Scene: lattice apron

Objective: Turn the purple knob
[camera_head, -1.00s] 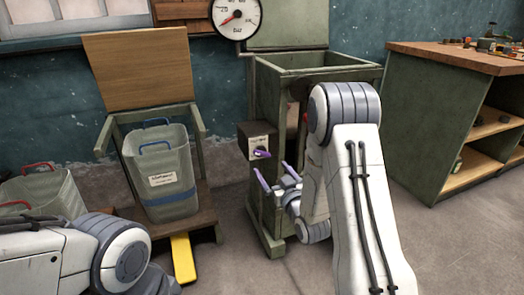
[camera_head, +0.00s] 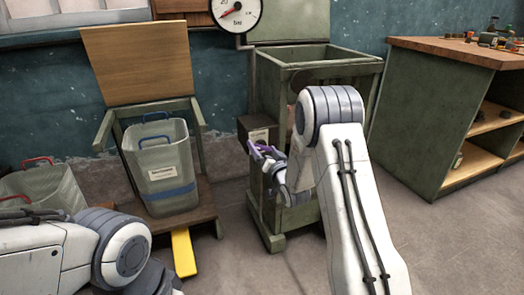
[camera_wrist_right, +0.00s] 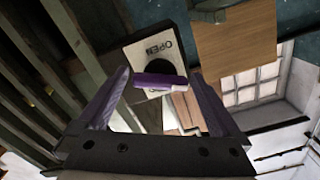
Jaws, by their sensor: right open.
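The purple knob (camera_wrist_right: 160,80) shows in the right wrist view, on a small dark box with a pale plate marked OPEN (camera_wrist_right: 158,48). In the head view the box's label (camera_head: 259,134) shows, but my right gripper hides the knob. My right gripper (camera_head: 264,152) is open in front of the box. In the wrist view its two purple fingers (camera_wrist_right: 160,77) stand wide apart, one on each side of the knob, with gaps between. I cannot tell how far the fingertips reach in depth. My left gripper is out of view; only my left arm shows.
The box is on the left of a green open-topped cabinet (camera_head: 318,58). Left of it, a grey bin (camera_head: 162,165) stands on a wooden stand with a yellow pedal (camera_head: 183,252). A round gauge (camera_head: 234,14) hangs above. A green workbench (camera_head: 425,125) stands at the right.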

